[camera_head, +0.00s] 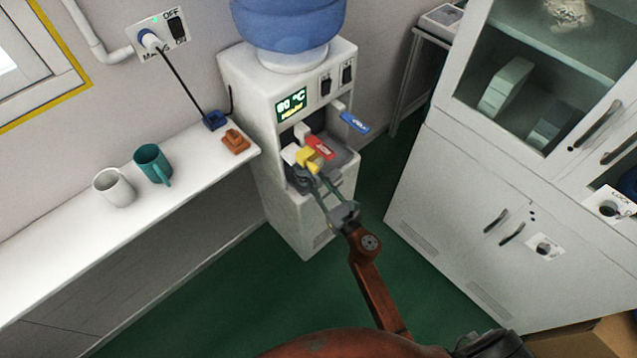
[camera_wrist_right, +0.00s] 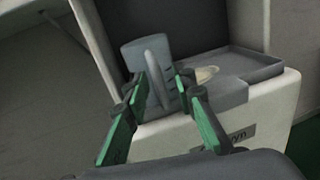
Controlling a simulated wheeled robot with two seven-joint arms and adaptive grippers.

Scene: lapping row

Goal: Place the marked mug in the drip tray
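A grey mug (camera_wrist_right: 148,55) stands upright at the left part of the drip tray (camera_wrist_right: 262,68) in the right wrist view, its handle (camera_wrist_right: 158,72) facing my gripper. In the head view the mug (camera_head: 300,184) is a small dark shape, mostly hidden under the taps. My right gripper (camera_wrist_right: 163,82) has its green fingers on either side of the handle, with a gap showing, so it looks open. The gripper also shows in the head view (camera_head: 318,186), reaching into the dispenser's bay. Any mark on the mug cannot be made out. My left gripper is not in view.
The water dispenser (camera_head: 252,85) has yellow (camera_head: 307,160), red (camera_head: 319,147) and blue (camera_head: 354,122) levers above the bay. A white mug (camera_head: 114,189) and a teal mug (camera_head: 152,164) stand on the shelf (camera_head: 60,250) at left. A cabinet (camera_head: 455,190) stands at right.

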